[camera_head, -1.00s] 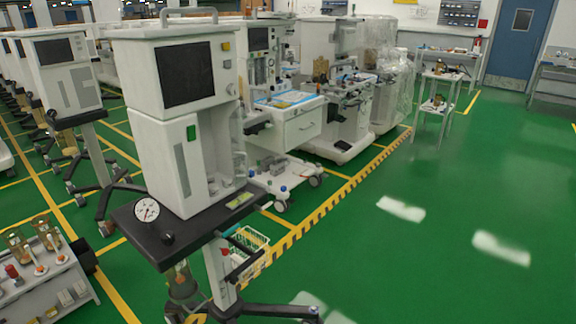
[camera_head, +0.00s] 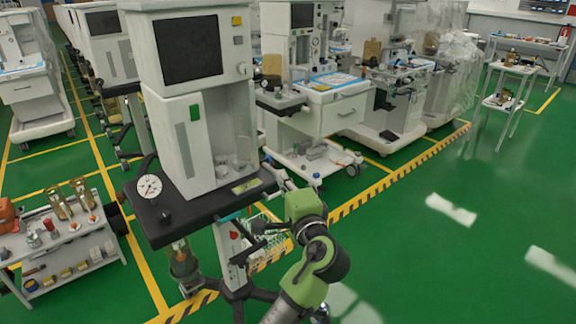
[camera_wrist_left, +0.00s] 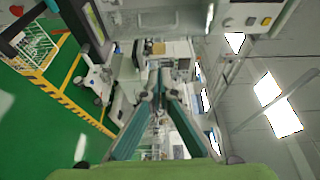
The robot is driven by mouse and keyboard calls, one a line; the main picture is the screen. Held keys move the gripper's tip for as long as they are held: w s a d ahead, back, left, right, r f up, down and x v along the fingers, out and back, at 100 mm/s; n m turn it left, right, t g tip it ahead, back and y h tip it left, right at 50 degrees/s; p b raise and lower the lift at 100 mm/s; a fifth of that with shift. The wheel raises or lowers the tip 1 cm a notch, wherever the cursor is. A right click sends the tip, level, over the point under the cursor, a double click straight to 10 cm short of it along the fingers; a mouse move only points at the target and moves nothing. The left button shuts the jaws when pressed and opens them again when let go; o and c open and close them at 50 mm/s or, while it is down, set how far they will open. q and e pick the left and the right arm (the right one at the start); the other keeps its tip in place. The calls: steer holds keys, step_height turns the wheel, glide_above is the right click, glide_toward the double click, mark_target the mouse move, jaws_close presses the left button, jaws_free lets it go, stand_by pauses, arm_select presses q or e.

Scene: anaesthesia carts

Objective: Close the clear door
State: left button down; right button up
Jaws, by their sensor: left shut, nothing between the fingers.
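The nearest white machine (camera_head: 190,90) has a dark screen on top and an open-fronted compartment below it, on the right. The clear door (camera_head: 243,132) is a faint see-through panel at that compartment's right side; its exact angle is hard to tell. My left gripper (camera_head: 271,164) is just right of the compartment, small and partly lost against the cart behind. In the left wrist view its teal fingers (camera_wrist_left: 158,78) come together, shut and empty. I cannot tell whether it touches the door. My right gripper is not in view.
The machine stands on a black tray (camera_head: 168,228) with a round gauge (camera_head: 149,187). A wire basket (camera_head: 268,240) hangs below. A white cart with a drawer (camera_head: 345,115) stands close behind on the right. A low shelf (camera_head: 62,255) is at left. The green floor (camera_head: 440,260) at right is clear.

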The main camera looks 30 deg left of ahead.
mark_target(240, 148)
arm_select(q)
steer(key=w+a+p, duration=0.3)
steer(key=w+a, duration=0.3)
steer(key=a, duration=0.5)
steer(key=shift+w+f, duration=0.15)
steer(key=shift+f, duration=0.05)
steer(key=shift+a, duration=0.1)
steer(key=shift+s+a+r+m+t+h+p, duration=0.1)
steer(key=shift+s+a+m+t+h+p, duration=0.35)
steer(key=shift+a+m+h+p, duration=0.25)
steer(key=shift+s+a+m+t+h+p, duration=0.35)
steer(key=shift+a+t+h+p, duration=0.15)
steer(key=shift+a, duration=0.35)
steer(key=shift+s+a+r+m+t+h+p, duration=0.1)
steer(key=shift+s+a+m+t+h+p, duration=0.35)
steer(key=shift+a+m+h+p, duration=0.25)
steer(key=shift+m+t+h, duration=0.45)
steer(key=shift+t+h, duration=0.05)
steer(key=shift+h, duration=0.4)
steer(key=shift+s+a+f, duration=0.1)
steer(key=shift+s+a, duration=0.1)
steer(key=shift+a, duration=1)
steer(key=shift+s+a+f, duration=0.1)
steer(key=shift+s+a, duration=0.05)
steer(key=shift+a, duration=1.05)
